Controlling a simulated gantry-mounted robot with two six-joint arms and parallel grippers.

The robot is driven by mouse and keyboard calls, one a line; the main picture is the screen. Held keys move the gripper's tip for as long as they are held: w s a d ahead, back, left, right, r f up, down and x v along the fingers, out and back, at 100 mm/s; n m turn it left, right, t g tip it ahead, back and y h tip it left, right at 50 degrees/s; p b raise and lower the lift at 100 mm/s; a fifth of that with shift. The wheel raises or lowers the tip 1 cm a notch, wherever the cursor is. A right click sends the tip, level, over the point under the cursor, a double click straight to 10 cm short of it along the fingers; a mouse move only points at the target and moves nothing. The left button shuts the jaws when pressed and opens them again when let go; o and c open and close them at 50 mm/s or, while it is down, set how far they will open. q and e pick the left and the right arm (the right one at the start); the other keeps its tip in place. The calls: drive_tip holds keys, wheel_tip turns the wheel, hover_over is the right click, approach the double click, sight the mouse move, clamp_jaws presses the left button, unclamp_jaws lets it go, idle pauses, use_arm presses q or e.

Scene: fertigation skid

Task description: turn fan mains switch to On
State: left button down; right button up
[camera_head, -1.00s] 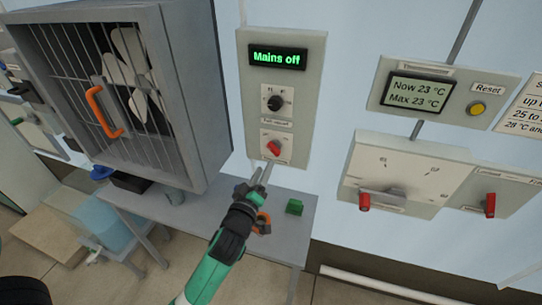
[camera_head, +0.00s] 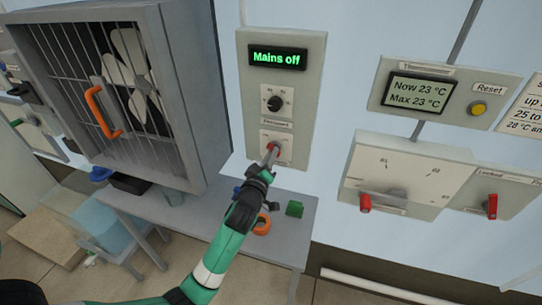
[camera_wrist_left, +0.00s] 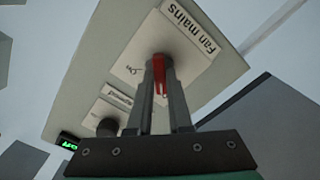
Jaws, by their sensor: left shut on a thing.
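The fan mains switch (camera_head: 275,149) is a red handle on a white plate low on the grey control panel (camera_head: 306,100). The panel's display (camera_head: 277,57) reads "Mains off" in green. In the left wrist view the red handle (camera_wrist_left: 158,72) sits between my fingers, with the labels "Fan mains" and "On" on its plate (camera_wrist_left: 190,45). My left gripper (camera_head: 271,158) is shut on the handle; it also shows in the left wrist view (camera_wrist_left: 160,88). The fingers hide part of the handle. My right gripper is out of view.
A black knob (camera_head: 275,103) sits above the switch. The caged fan (camera_head: 110,80) with an orange handle stands close on the left. Below is a grey table (camera_head: 290,230) with a green block (camera_head: 294,208) and an orange ring (camera_head: 262,224). A thermometer panel (camera_head: 425,90) is right.

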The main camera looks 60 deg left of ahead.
use_arm(q)
drive_tip(key=shift+m, duration=0.4)
drive_tip(key=m+p, duration=0.6)
drive_tip(key=m, duration=1)
drive_tip(key=shift+m, duration=0.7)
idle(0.3)
drive_tip(key=c, duration=0.8)
unclamp_jaws()
drive_tip(key=shift+c, duration=0.2)
